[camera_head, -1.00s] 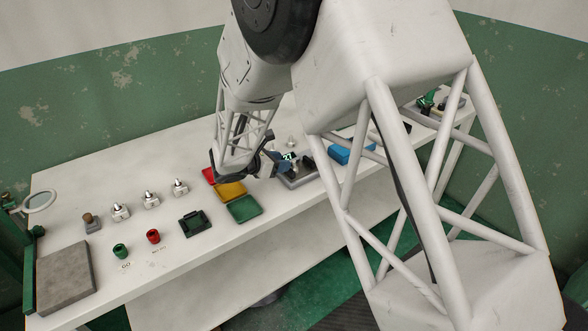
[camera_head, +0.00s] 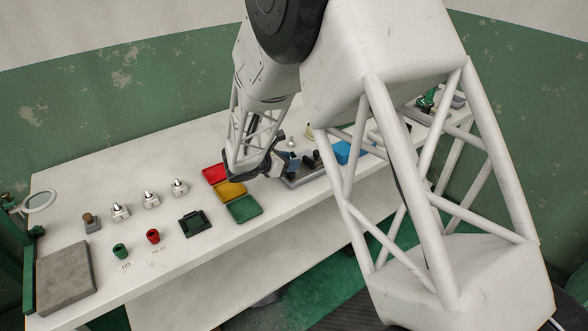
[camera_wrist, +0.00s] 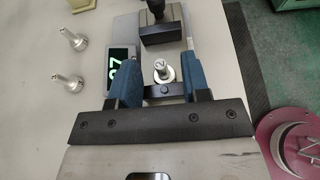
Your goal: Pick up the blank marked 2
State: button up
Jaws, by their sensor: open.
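The blank marked 2 (camera_wrist: 162,68) is a small metal disc with an upright stem, with a 2 on its top. In the wrist view it shows between the two blue fingers of my gripper (camera_wrist: 162,62), which are open with a gap on each side of it. I cannot tell the height of the fingers over it. In the head view my gripper (camera_head: 277,160) is over the workbench beside the grey fixture plate, and the marked blank cannot be made out there. Two similar metal blanks, an upper (camera_wrist: 73,38) and a lower (camera_wrist: 66,80), stand to the left.
A dark display (camera_wrist: 120,66) with lit green digits lies by the left finger. A black clamp-like block (camera_wrist: 161,22) stands just beyond the blank. Red (camera_head: 214,174), yellow (camera_head: 230,190) and green (camera_head: 244,208) trays are left of my gripper. A blue box (camera_head: 347,152) is to its right.

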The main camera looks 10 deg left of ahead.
jog(key=shift+x, duration=2)
jog(key=shift+c, duration=0.4)
grip_shut()
